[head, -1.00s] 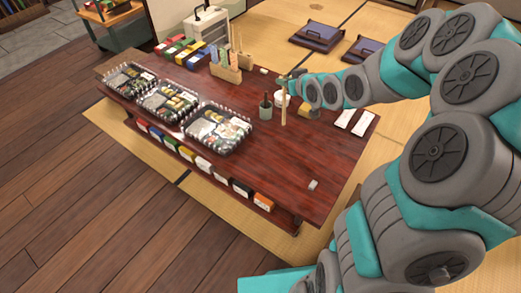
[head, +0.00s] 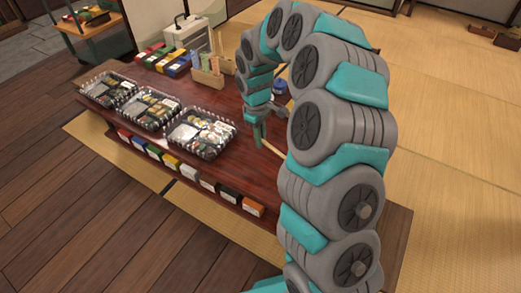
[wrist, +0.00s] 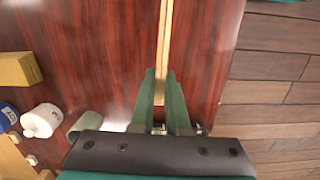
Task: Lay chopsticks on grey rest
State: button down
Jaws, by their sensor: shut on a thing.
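My gripper (wrist: 160,76) is shut on the pale wooden chopsticks (wrist: 164,32). In the wrist view they run from between the green fingertips to the top edge, over the dark red table; their height above it is hard to judge. In the head view my gripper (head: 259,132) is over the middle of the table, right of the lunch boxes, and a short part of the chopsticks (head: 271,148) shows beside it. I cannot see the grey rest in either view now; my arm covers much of the table's right side.
Several clear-lidded lunch boxes (head: 201,133) line the table's left side. A wooden holder (head: 213,75) stands at the back. The wrist view shows a white roll-like object (wrist: 42,120), a green cylinder (wrist: 86,124) and a yellow block (wrist: 18,69) at left.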

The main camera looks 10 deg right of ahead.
aim_at(263, 168)
jog(key=shift+n+g+h, duration=0.4)
jog(key=shift+g+h, duration=0.3)
jog(key=shift+h, duration=0.1)
jog(key=shift+s+a+f+b, duration=0.15)
jog(key=shift+s+f+b, duration=0.4)
jog(key=shift+f, duration=0.55)
jog(key=shift+s+a+f+b, duration=0.15)
jog(key=shift+s+f+b, duration=0.35)
jog(key=shift+f, duration=0.65)
jog(key=shift+s+a+f+b, duration=0.15)
jog(key=shift+s+f+b, duration=0.4)
jog(key=shift+f, duration=0.55)
jog(key=shift+s, duration=0.1)
jog(key=shift+c, duration=1.8)
grip_release()
notch_tip(263, 168, up, 7)
jog(key=p, duration=0.3)
